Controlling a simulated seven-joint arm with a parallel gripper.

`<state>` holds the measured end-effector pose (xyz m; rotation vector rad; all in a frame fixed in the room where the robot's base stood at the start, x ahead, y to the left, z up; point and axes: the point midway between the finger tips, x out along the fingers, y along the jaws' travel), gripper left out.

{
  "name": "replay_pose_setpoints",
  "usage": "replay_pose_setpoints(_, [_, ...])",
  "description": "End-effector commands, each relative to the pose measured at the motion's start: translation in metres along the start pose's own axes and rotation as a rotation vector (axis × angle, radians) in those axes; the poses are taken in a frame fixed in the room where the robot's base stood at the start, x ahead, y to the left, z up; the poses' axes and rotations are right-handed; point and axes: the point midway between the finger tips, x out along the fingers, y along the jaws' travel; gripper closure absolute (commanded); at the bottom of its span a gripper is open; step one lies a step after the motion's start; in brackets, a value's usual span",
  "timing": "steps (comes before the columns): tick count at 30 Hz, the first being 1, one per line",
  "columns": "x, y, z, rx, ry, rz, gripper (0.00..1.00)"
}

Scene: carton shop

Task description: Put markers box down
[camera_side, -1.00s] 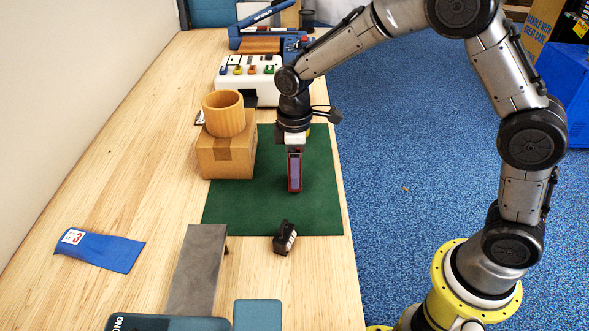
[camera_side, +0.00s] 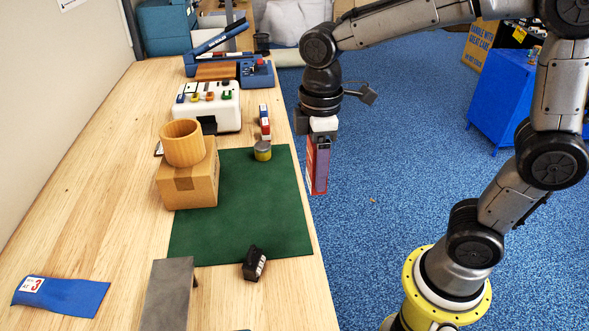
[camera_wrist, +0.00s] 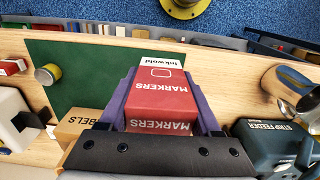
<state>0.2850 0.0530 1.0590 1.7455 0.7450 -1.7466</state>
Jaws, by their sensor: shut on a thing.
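The markers box (camera_side: 310,174) is red with a white end. It hangs upright below my gripper (camera_side: 320,158), which is shut on it. In the side view it appears just right of the table's right edge, against the blue floor. In the wrist view the box (camera_wrist: 160,97) shows its MARKERS lettering between the two purple fingers. Its underside is hidden there. The green mat (camera_side: 245,210) lies on the table to the left of the box in the side view, apart from it.
A brown carton (camera_side: 190,190) carrying an orange cup (camera_side: 183,144) stands at the mat's left. The mat's middle is clear.

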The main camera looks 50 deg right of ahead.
Motion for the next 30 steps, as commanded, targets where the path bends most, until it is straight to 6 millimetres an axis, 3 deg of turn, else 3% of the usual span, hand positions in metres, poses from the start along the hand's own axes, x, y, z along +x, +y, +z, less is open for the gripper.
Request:
replay_pose_setpoints(5, [0.022,0.017,0.005,0.06,-0.005,-0.004,0.94])
replay_pose_setpoints(16, [0.099,0.108,-0.032,0.567,-0.003,-0.002,0.94])
replay_pose_setpoints(21, [0.101,0.128,-0.049,0.744,0.004,0.002,0.94])
replay_pose_setpoints(30, [0.101,0.129,-0.05,0.81,0.001,0.0,0.94])
